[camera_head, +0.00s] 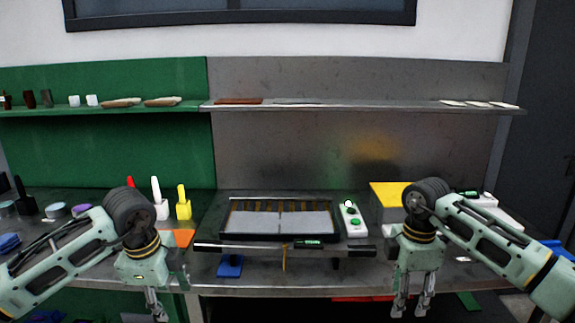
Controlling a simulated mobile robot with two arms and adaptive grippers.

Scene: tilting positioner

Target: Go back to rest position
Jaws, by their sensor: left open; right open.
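My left gripper (157,304) hangs down at the lower left, in front of the bench's front edge. Its fingers are partly cut by the frame's bottom edge; it is open and holds nothing. My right gripper (411,306) points down at the lower right, also in front of the bench edge, open and empty. Between the arms, the tilting positioner (232,222) stands on the bench with light grey plates (280,222) in its dark frame. A dark bar with a small green-lit part (308,242) runs along its front. Neither gripper touches it.
A control box (352,218) with green buttons stands right of the positioner. A yellow-topped box (388,190) is behind my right arm. Red, white and yellow bottles (183,206) stand behind my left arm. A blue object (230,266) lies near the front edge. A shelf (350,108) spans the back wall.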

